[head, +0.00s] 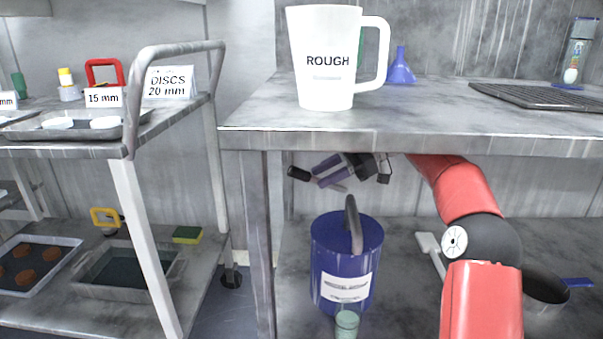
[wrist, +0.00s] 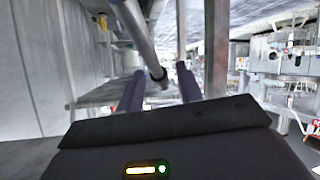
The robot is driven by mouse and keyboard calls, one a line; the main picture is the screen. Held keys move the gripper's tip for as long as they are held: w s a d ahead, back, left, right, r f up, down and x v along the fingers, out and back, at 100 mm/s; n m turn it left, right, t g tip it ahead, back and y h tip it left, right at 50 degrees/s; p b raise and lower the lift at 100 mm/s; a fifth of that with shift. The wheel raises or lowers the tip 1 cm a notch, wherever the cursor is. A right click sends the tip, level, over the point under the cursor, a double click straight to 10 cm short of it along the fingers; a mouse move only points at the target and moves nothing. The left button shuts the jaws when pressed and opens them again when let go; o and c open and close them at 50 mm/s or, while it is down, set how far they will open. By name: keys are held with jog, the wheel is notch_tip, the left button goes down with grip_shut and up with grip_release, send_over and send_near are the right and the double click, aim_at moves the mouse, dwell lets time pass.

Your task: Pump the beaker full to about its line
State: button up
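A blue canister (head: 325,245) with a white label stands on the lower shelf, a curved grey spout or handle (head: 354,225) on its top. A small beaker (head: 347,325) with pale green contents stands close in front of it, cut by the bottom edge; its line cannot be made out. My gripper (head: 318,173) is above the canister, under the bench top, pointing left. In the wrist view its two fingers (wrist: 158,88) are apart. A grey bar with a dark end (wrist: 150,50) shows between them; whether they touch it is unclear. A dark cylinder (head: 298,173) shows near the fingertips.
The bench top (head: 400,140) lies close above my gripper and carries a white ROUGH jug (head: 320,75). A bench leg (head: 260,240) and a cart (head: 140,220) stand to the left. A dark pan (head: 545,288) lies at the shelf's right.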

jog(key=shift+w+d+p, duration=0.2)
jog(key=shift+d, duration=0.85)
jog(key=shift+w+d+p, duration=0.2)
jog(key=shift+d, duration=0.9)
jog(key=shift+w+d+p, duration=0.2)
jog(key=shift+d, duration=0.85)
